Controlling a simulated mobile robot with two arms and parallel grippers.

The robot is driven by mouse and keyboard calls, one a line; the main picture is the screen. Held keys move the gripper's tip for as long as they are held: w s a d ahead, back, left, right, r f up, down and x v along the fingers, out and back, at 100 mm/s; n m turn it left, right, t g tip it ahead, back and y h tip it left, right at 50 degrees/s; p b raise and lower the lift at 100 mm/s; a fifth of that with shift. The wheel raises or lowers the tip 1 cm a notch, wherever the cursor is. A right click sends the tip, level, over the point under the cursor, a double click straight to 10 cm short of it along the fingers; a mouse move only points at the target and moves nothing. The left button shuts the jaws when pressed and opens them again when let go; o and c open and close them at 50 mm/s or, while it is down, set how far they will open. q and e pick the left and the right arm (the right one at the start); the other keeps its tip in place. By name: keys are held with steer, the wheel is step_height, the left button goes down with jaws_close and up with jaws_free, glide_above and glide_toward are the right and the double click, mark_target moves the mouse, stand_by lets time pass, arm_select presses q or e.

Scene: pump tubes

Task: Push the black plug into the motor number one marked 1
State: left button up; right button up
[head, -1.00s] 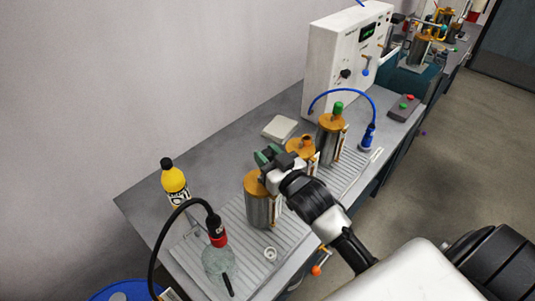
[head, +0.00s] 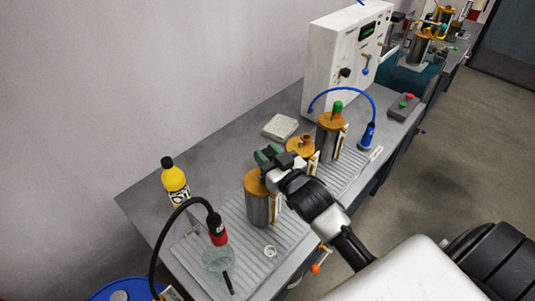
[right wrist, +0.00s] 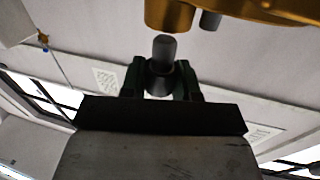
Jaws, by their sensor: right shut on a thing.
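My right gripper (head: 268,155) is at the top of the front orange-capped metal motor (head: 258,208) in the head view. In the right wrist view its green fingers (right wrist: 160,82) are shut on a dark grey-black plug (right wrist: 164,50). The plug's tip points at an orange round part (right wrist: 170,14), very close to it; I cannot tell if they touch. A middle motor (head: 301,145) stands behind the gripper, and a back motor (head: 330,138) has a green plug on top. The number marks are not readable. My left gripper is not in view.
A black hose with a red end (head: 217,229) curves over a glass beaker (head: 218,261) at the front. A yellow bottle (head: 175,181) stands to the left. A white control box (head: 335,62) and a blue hose (head: 367,135) are behind.

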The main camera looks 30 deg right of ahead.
steer(key=shift+f+b, duration=0.95)
steer(key=shift+f, duration=0.85)
steer(key=o, duration=1)
steer(key=shift+s, duration=0.1)
steer(key=shift+s+d+b, duration=0.2)
steer(key=shift+s+b, duration=0.15)
steer(key=shift+s, duration=1.4)
steer(key=shift+s+d+b, duration=0.2)
steer(key=shift+s+b, duration=0.2)
steer(key=shift+s, duration=1.35)
steer(key=shift+s+d+b, duration=0.2)
steer(key=shift+s+b, duration=0.15)
steer(key=shift+s, duration=1.4)
steer(key=shift+s+f, duration=0.1)
